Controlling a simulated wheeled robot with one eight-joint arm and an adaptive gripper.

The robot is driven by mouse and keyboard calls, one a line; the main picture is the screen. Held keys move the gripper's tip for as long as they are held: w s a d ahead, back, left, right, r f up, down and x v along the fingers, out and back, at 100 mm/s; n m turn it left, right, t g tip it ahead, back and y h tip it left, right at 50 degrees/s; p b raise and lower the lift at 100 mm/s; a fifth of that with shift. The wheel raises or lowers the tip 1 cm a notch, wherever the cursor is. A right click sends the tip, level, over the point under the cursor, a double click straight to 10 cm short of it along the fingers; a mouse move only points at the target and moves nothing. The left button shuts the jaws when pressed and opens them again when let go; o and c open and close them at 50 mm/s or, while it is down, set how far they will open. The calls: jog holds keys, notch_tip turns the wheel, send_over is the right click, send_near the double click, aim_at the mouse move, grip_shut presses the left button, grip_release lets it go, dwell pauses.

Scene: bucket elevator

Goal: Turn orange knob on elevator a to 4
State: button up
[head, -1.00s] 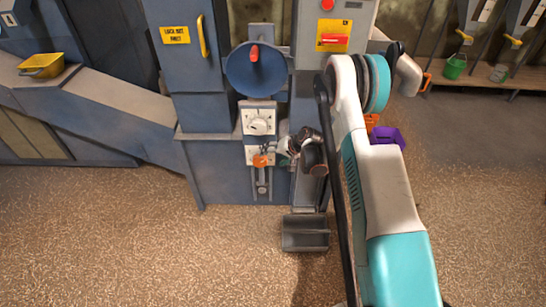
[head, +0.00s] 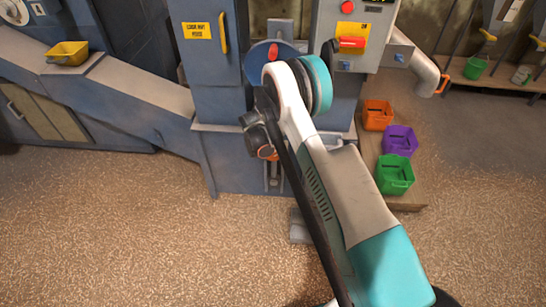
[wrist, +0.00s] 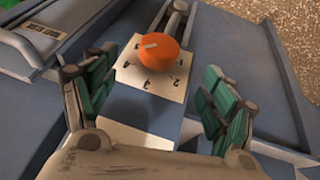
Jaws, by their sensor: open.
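The orange knob (wrist: 153,58) sits on a white plate (wrist: 150,83) with black numerals around its near edge, in the wrist view. A pale pointer mark shows on the knob's upper left part. My gripper (wrist: 160,68) is open, with one green-padded finger to the left of the plate and one to the right. The knob lies between and slightly beyond the fingertips, with no visible contact. In the head view my arm covers the white dial and most of the knob area on the blue elevator cabinet (head: 215,100).
Orange (head: 377,114), purple (head: 400,140) and green (head: 395,174) buckets stand at the right. A grey tray (head: 299,226) lies low in front. Floor at left is clear.

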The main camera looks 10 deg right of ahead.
aim_at(273, 156)
jog(key=b+x, duration=0.4)
jog(key=x, duration=0.8)
jog(key=shift+f, duration=0.25)
jog(key=c, duration=1)
